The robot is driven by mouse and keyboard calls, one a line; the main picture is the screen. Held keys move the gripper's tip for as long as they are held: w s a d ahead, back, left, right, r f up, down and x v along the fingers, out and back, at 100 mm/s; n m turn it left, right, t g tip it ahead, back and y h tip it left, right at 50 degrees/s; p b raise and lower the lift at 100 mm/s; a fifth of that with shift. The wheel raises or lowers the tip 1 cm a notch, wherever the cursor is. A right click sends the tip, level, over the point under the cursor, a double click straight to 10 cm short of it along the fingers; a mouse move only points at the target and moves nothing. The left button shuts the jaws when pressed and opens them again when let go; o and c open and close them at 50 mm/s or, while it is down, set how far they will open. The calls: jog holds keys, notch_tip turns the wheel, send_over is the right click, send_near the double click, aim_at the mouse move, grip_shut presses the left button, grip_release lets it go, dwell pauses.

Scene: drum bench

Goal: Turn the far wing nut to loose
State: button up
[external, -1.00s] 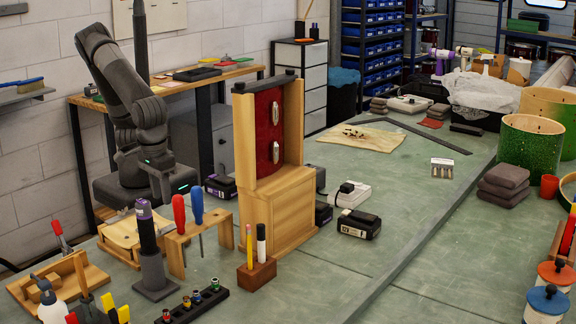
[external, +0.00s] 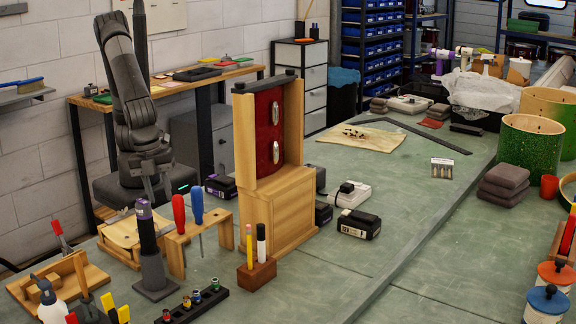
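No wing nut can be made out in this view. A wooden stand (external: 278,210) holds a dark red panel (external: 263,124) with two silver oval fittings (external: 275,151) facing the camera. The stand's far side is hidden. My gripper (external: 157,196) points down at the left of the stand, over or near a low pale wooden block (external: 122,238). The tool rack and a purple-topped tool partly cover this area. The fingers are too small and dark to tell whether they are open or touch anything.
A wooden rack (external: 178,238) with red and blue screwdrivers and a purple-topped tool (external: 147,228) stand in front of my gripper. A pen block (external: 257,275) and socket strip (external: 198,303) lie nearer. Black battery packs (external: 358,224) sit right of the stand.

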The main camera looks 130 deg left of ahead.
aim_at(158, 230)
notch_tip(158, 230, up, 3)
jog(key=s+d+m+t+h, duration=0.1)
jog(key=m, duration=1.3)
jog(key=s+d+m+t, duration=0.2)
jog(key=m, duration=1.1)
jog(key=x, duration=1)
jog(key=shift+w+f, duration=0.25)
jog(key=shift+f, duration=0.05)
grip_shut()
